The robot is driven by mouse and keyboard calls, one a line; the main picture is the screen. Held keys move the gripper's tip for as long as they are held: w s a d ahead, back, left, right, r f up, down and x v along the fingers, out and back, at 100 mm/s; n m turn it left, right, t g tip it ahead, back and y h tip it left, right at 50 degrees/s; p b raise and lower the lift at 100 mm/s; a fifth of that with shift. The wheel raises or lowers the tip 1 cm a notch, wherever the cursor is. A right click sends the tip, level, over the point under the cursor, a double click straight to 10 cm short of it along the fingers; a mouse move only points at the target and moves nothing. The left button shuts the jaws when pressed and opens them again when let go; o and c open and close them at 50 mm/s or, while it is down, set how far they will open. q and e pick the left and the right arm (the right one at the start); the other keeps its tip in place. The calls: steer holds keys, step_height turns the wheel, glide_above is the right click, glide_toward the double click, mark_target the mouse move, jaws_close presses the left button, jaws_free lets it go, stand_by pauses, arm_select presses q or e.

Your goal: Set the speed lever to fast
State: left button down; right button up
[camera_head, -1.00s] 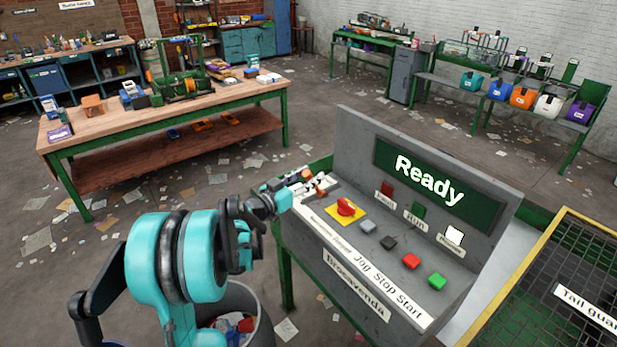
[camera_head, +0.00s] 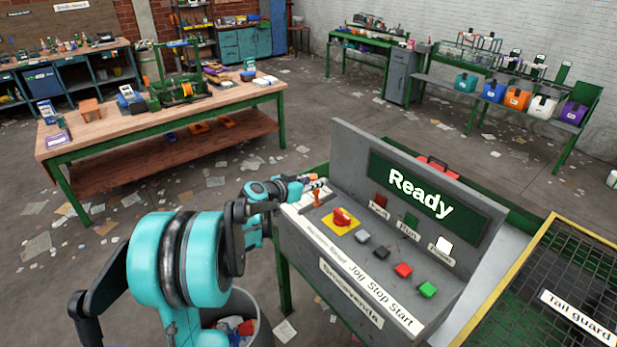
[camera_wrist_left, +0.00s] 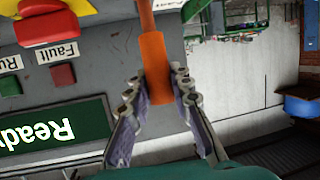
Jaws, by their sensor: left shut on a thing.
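The speed lever shows as an orange handle on a thin orange rod in the left wrist view (camera_wrist_left: 154,65). In the head view a bit of it (camera_head: 317,198) shows at the left end of the grey control console (camera_head: 345,215). My left gripper (camera_wrist_left: 160,88) has its two fingers on either side of the orange handle and is shut on it. In the head view my left gripper (camera_head: 315,184) is at the console's left end, partly covering the lever. The lever's setting marks cannot be read. My right gripper is not in view.
The green screen (camera_head: 430,192) reads "Ready". A grey bin (camera_head: 255,310) stands below my arm. A yellow-edged mesh guard (camera_head: 515,270) is at right.

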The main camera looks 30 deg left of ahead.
arm_select(q)
steer(key=shift+w+d+f+m+g+y+p, duration=0.2)
steer(key=shift+w+d+g+y+p, duration=0.25)
steer(key=shift+w+g+p, duration=0.6)
steer(key=shift+w+d+f+m+g+y+p, duration=0.15)
steer(key=shift+w+d+g+y+p, duration=0.25)
steer(key=shift+w+g+p, duration=0.55)
steer(key=shift+w+d+f+m+g+y+p, duration=0.1)
steer(key=shift+w+d+f+g+y+p, duration=0.35)
steer(key=shift+w+g, duration=0.9)
steer(key=shift+s+r, duration=0.1)
steer(key=shift+r, duration=0.1)
steer(key=c, duration=1.6)
jaws_free()
steer(key=shift+c, duration=0.2)
steer(key=o, duration=0.3)
steer(key=shift+f, duration=0.1)
